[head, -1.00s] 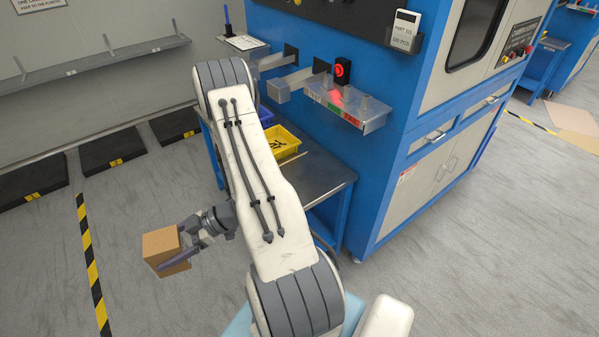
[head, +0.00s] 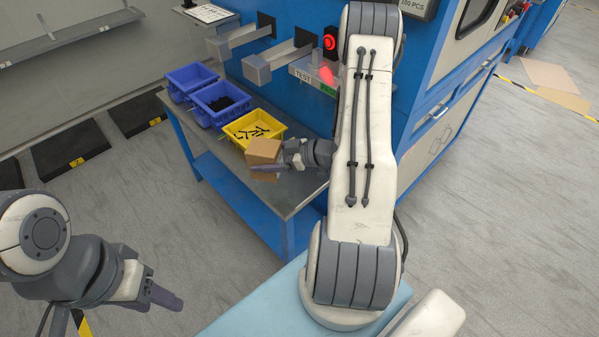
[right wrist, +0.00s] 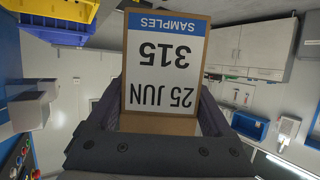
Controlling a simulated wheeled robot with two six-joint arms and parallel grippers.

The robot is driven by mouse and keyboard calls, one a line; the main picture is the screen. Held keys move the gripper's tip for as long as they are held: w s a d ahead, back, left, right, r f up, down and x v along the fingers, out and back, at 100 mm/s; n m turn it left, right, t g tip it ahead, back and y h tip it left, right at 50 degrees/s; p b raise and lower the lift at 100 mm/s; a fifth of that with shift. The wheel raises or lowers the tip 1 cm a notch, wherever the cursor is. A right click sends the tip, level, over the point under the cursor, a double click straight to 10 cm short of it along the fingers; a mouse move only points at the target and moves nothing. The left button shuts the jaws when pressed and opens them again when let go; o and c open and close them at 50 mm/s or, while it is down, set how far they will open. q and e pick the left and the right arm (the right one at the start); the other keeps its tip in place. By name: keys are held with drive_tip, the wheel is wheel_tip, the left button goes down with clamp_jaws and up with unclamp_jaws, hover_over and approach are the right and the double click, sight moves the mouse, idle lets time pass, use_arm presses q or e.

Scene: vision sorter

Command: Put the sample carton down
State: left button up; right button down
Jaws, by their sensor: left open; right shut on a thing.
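The sample carton (head: 264,151) is a small brown box. In the right wrist view its white label (right wrist: 162,70) shows upside down with a blue SAMPLES band, 315 and 25 JUN. My right gripper (head: 268,168) is shut on the carton, with a finger on each side of it in the right wrist view (right wrist: 160,110). In the head view the carton overlaps the steel-topped table (head: 307,186), just in front of the yellow bin; its height above the top cannot be told. My left gripper (head: 165,297) is open and empty at the lower left, away from the table.
The yellow bin (head: 252,130) holds dark parts. Two blue bins (head: 220,103) stand behind it to the left on the table. Grey chutes (head: 270,62) and a red-lit sensor (head: 329,42) project from the blue machine above. Bare steel shows at the table's right part.

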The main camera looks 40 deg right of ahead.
drive_tip(key=s+d+m+t+h+b, duration=0.1)
drive_tip(key=s+d+m+h+b, duration=0.2)
drive_tip(key=d, duration=0.7)
drive_tip(key=s+d+m+t+h+b, duration=0.1)
drive_tip(key=s+d+m+t+h, duration=0.2)
drive_tip(key=d, duration=0.8)
drive_tip(key=shift+g+h, duration=0.6)
drive_tip(key=shift+w+a+f+b, duration=0.15)
drive_tip(key=shift+w+a+f, duration=1.3)
drive_tip(key=shift+f, duration=0.4)
drive_tip(key=shift+w+a+f+b, duration=0.1)
drive_tip(key=shift+w+a+f, duration=1.15)
drive_tip(key=shift+w+f, duration=0.5)
drive_tip(key=shift+w+a+f+b, duration=0.15)
drive_tip(key=shift+w+a+f, duration=1.3)
drive_tip(key=shift+f, duration=0.45)
use_arm(q)
wheel_tip(320, 180, down, 6)
use_arm(e)
drive_tip(key=shift+d, duration=0.1)
use_arm(q)
drive_tip(key=shift+f, duration=0.1)
use_arm(e)
drive_tip(key=shift+f, duration=0.1)
use_arm(q)
drive_tip(key=shift+f, duration=0.1)
use_arm(e)
unclamp_jaws()
drive_tip(key=shift+f, duration=0.1)
